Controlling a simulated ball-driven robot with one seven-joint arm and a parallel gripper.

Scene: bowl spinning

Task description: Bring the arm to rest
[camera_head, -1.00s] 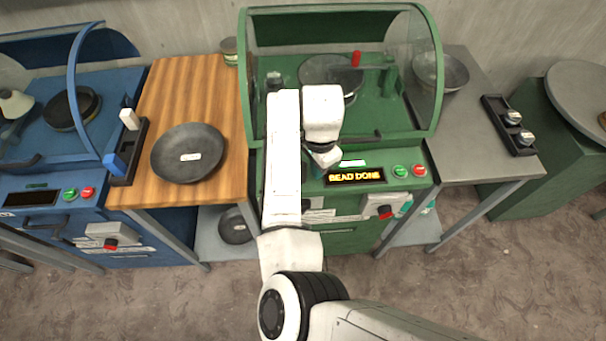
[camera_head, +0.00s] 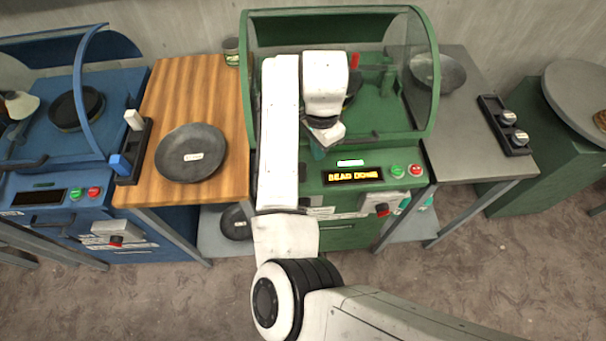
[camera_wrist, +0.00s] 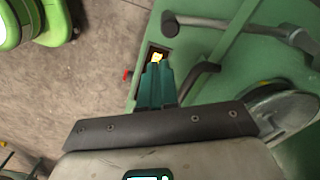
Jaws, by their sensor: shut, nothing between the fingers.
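My white arm reaches up the head view over the front of the green machine (camera_head: 340,230). My gripper (camera_head: 319,153) hangs at the machine's front edge, above and left of its lit display (camera_head: 352,175), which reads "BEAD DONE". In the wrist view my gripper (camera_wrist: 157,72) shows its teal fingers together with nothing between them. They point toward the yellow-lit display at the machine's edge. I cannot tell whether they touch the machine.
A dark bowl (camera_head: 190,153) lies on the wooden table (camera_head: 215,85) at left. Another bowl (camera_head: 438,72) sits on the grey table (camera_head: 462,150) at right, near a dark rack (camera_head: 505,125). The machine's clear hood (camera_head: 418,85) stands close around my arm. A blue machine (camera_head: 60,180) is far left.

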